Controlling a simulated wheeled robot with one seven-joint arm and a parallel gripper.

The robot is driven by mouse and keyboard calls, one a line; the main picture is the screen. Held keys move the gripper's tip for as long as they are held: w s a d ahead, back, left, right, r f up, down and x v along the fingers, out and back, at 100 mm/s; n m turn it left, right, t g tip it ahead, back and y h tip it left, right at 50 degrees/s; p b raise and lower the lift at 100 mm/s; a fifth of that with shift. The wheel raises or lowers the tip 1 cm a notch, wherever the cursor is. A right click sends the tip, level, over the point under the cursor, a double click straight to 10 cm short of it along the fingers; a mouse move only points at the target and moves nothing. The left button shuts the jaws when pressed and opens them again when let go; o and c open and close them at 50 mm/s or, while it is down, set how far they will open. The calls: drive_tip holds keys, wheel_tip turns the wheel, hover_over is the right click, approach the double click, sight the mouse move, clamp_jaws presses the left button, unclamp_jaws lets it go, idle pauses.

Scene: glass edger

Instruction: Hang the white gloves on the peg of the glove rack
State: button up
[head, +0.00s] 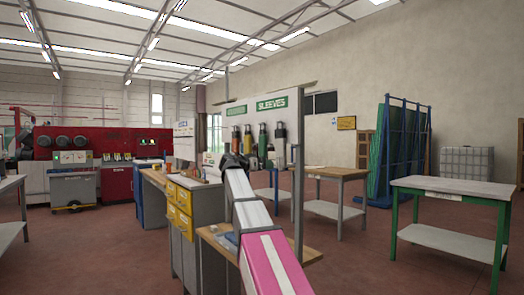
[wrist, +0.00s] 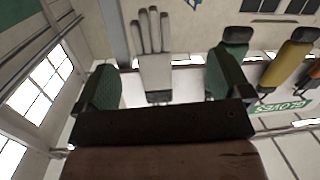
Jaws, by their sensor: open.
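A pale grey-white glove (wrist: 154,72) shows in the wrist view, which is upside down. Its fingers point to the top of the picture and a small dark piece is at its cuff. In the head view my gripper (head: 233,160) is small and dark before the glove rack (head: 290,101). The white glove is not clear there.
A rack post (wrist: 113,32) stands on the other side. A yellow-drawered cabinet (head: 180,212) and a workbench (head: 455,188) flank the rack.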

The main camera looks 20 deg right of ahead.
drive_tip(key=m+h, duration=0.2)
approach(279, 146)
drive_tip(key=x, duration=0.7)
drive_tip(key=f+x, duration=0.1)
drive_tip(key=x, duration=0.2)
drive_tip(key=shift+w+d, duration=0.2)
drive_tip(key=shift+d, duration=0.05)
drive_tip(key=c, duration=1)
drive_tip(key=shift+r, duration=0.1)
drive_tip(key=shift+r, duration=0.1)
drive_tip(key=shift+r, duration=0.4)
